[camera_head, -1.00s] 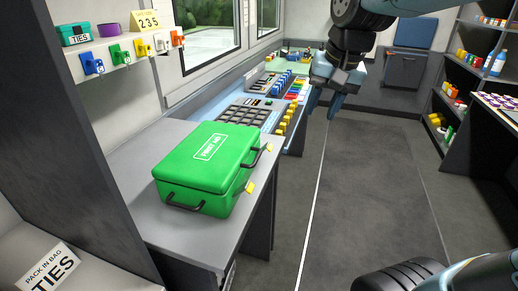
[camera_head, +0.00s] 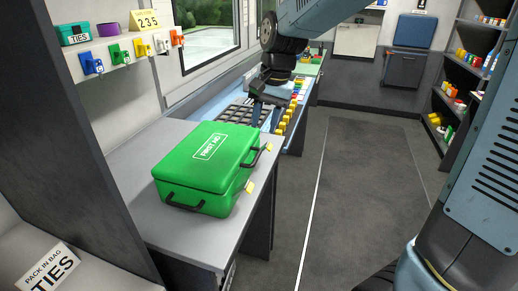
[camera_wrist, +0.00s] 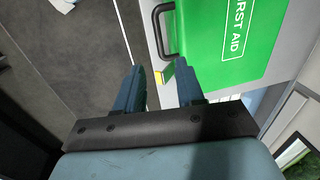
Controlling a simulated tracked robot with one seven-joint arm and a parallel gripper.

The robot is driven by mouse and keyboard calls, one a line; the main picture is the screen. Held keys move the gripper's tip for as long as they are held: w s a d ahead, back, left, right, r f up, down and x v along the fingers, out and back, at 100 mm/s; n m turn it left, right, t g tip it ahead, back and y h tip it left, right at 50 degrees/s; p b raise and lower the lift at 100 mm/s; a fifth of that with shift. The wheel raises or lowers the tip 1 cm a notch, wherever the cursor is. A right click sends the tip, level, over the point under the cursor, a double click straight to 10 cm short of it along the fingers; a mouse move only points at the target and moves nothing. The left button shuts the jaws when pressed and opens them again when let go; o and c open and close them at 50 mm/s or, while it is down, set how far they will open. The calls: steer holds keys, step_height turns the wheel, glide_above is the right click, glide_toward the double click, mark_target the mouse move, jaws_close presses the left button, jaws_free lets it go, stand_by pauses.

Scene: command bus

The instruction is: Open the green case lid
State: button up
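The green first aid case (camera_head: 205,165) sits with its lid down on the grey counter at the left. It has black handles and yellow latches (camera_head: 250,187) on its right side. In the wrist view, part of the green case (camera_wrist: 215,50) fills the top right, with a black handle (camera_wrist: 157,32) and one yellow latch (camera_wrist: 169,71). My gripper (camera_head: 265,117) is just behind the case's far right corner. In the wrist view, my gripper (camera_wrist: 160,84) is open, with nothing between its fingers. The latch appears close to the right finger; I cannot tell whether they touch.
The grey counter (camera_head: 150,225) bears the case and ends at its right edge. A console with buttons (camera_head: 290,115) lies behind. A shelf above the counter (camera_head: 120,45) holds hanging keys and a teal ties box (camera_head: 75,36). The floor (camera_head: 350,190) to the right is clear.

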mark_target(258, 155)
steer(key=f, duration=0.3)
steer(key=a+f, duration=0.1)
steer(key=f, duration=0.5)
steer(key=shift+w+a, duration=0.25)
steer(key=shift+c, duration=0.2)
jaws_close()
